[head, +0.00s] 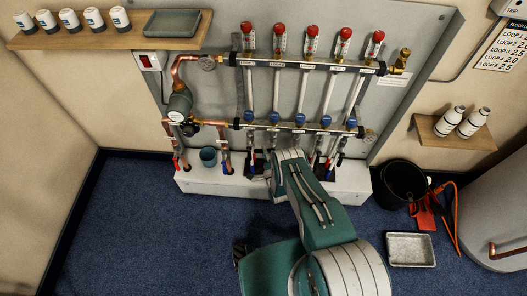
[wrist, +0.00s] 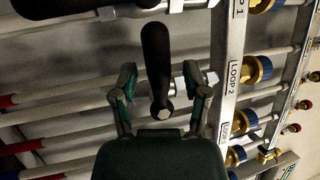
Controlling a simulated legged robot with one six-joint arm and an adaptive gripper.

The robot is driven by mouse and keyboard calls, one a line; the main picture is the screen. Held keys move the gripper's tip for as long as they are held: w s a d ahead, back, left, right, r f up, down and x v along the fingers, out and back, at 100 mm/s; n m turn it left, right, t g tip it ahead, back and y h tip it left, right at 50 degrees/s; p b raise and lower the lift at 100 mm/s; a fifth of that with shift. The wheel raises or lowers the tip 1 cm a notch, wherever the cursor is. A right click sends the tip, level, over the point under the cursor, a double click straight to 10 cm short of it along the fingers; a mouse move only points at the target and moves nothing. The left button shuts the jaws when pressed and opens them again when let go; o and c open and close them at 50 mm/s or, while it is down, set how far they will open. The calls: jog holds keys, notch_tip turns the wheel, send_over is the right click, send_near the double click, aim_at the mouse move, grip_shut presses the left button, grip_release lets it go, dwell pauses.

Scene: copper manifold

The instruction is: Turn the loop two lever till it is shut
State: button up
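In the wrist view a black lever (wrist: 157,62) with a bright nut at its lower end lies crosswise to the pipes, level with the "LOOP 2" label (wrist: 236,75). My gripper (wrist: 159,76) is open, one finger on each side of the lever. Gaps show between the lever and both fingers, and I see no contact. In the head view my green arm reaches down to the lower part of the manifold (head: 300,129) and hides the gripper's fingertips and most of this lever.
Another black lever (wrist: 62,6) lies along its pipe at the top left of the wrist view. Brass fittings with blue rings (wrist: 258,68) line the bar on the right. In the head view a black bucket (head: 402,184) and metal tray (head: 410,250) stand on the floor, right.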

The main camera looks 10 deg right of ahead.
jog(key=shift+a, duration=0.1)
jog(key=shift+s+f, duration=0.1)
jog(key=shift+s, duration=0.2)
jog(key=v, duration=0.7)
dwell(0.3)
